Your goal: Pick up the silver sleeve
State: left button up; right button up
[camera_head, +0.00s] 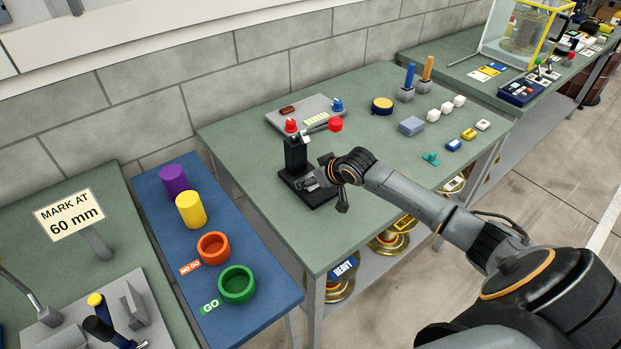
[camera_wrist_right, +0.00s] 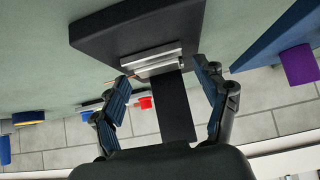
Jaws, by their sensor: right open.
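The silver sleeve (camera_wrist_right: 152,62) shows in the right wrist view as a shiny metal piece at the foot of a black post (camera_wrist_right: 175,105), by the black base (camera_wrist_right: 110,32). In the head view the post (camera_head: 295,155) stands upright on its base, and the sleeve is hard to make out beside my gripper. My right gripper (camera_head: 322,178) is low over the base. In the wrist view its two fingers (camera_wrist_right: 165,92) are spread, one on each side of the sleeve and post, and nothing is held. My left gripper is out of view.
A red-knobbed grey panel (camera_head: 305,113) lies behind the post. Small parts, including a grey-blue block (camera_head: 411,126), are on the right of the green table (camera_head: 260,170). A blue bench (camera_head: 255,318) at left holds purple and yellow cylinders, an orange ring and a green ring (camera_head: 236,284).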

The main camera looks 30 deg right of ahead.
jog(key=c, duration=1.1)
jog(key=shift+r, duration=0.15)
